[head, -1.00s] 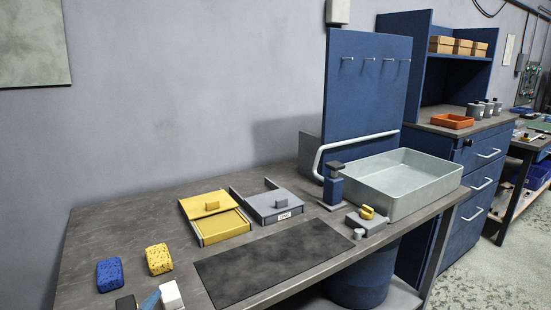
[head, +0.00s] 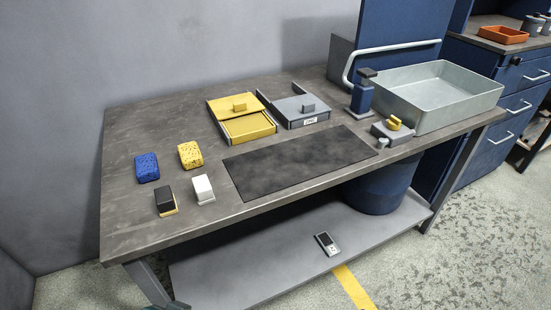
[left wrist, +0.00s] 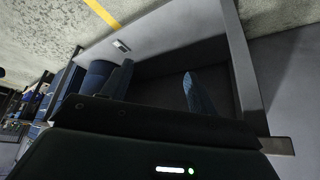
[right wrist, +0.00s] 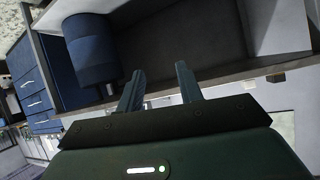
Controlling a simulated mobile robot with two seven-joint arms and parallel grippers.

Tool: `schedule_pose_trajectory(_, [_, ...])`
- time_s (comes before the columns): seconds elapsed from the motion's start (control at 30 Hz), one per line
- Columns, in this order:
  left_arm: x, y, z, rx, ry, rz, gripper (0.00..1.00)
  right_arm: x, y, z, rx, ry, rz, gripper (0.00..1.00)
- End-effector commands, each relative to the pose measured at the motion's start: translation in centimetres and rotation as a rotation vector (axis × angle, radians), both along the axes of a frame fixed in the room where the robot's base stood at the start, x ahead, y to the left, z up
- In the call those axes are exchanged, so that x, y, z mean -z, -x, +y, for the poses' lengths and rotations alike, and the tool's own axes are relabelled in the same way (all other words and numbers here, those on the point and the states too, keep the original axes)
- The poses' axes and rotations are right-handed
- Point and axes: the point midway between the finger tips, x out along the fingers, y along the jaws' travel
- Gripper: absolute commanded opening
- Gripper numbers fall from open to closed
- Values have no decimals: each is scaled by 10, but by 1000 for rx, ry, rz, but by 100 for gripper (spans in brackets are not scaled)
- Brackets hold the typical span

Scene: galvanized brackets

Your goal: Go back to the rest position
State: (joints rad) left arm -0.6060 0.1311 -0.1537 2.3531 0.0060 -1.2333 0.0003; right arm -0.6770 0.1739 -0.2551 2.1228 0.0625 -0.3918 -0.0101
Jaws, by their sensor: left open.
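My left gripper (left wrist: 158,70) shows in the left wrist view, its two fingers apart with nothing between them. It is beside the workbench, with the lower shelf and floor beyond. My right gripper (right wrist: 160,67) shows in the right wrist view, fingers also apart and empty, facing the under-bench space with the blue bin (right wrist: 91,45). In the head view neither gripper shows clearly; only a small dark piece sits at the bottom edge. The workbench top (head: 140,220) is clear of my arms.
On the bench are a blue sponge (head: 147,168), yellow sponge (head: 190,155), black block (head: 165,198), white block (head: 203,188), dark mat (head: 300,163), yellow tray (head: 248,128), grey tray (head: 292,110) and basin (head: 440,105). A small device (head: 327,243) lies on the lower shelf (head: 240,270).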

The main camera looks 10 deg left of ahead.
Motion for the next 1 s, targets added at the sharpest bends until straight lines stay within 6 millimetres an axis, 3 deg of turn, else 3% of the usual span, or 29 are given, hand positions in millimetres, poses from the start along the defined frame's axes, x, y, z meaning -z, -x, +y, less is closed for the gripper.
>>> schedule_pose_trajectory(0.3, [-4,-24,-31,53,97,-272,59,-19,2,-7,9,35,29,36])
schedule_pose_trajectory(0.5, [-8,-28,-44,71,148,-409,59,-19,3,-11,15,55,44,36])
schedule_pose_trajectory(1.0, [-8,-29,-47,74,161,-445,59,-16,2,-14,19,63,49,36])
